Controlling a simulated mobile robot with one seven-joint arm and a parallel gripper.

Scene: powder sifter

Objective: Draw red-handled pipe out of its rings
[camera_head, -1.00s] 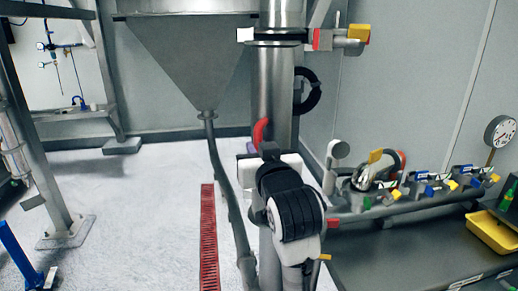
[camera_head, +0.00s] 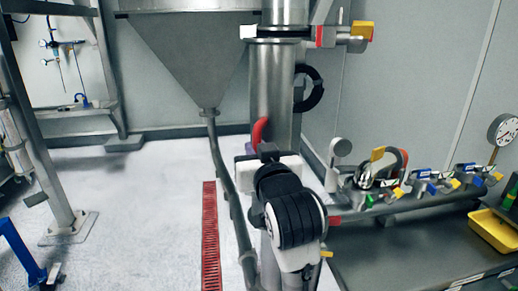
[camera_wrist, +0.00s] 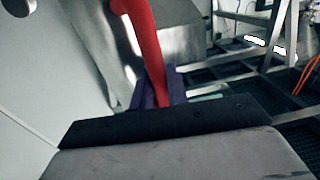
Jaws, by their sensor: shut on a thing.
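The pipe (camera_head: 274,95) is a wide steel cylinder standing upright in the middle of the head view, under a clamped ring (camera_head: 280,40). Its red handle (camera_head: 259,132) curves from its lower left side. In the wrist view the red handle (camera_wrist: 145,40) runs down between the purple finger pads, with the steel pipe wall (camera_wrist: 180,40) behind it. My gripper (camera_wrist: 157,92) is shut on the red handle. In the head view my white and black wrist hides most of the gripper and the pipe's lower end, so the lower ring cannot be made out.
A steel hopper (camera_head: 195,60) with a thin downpipe stands to the left. A black hose loop (camera_head: 311,90) and a yellow-red valve handle (camera_head: 361,31) are at the right. A manifold with valves (camera_head: 400,190) lies on the right bench. The floor at left is open, with a red grating (camera_head: 210,240).

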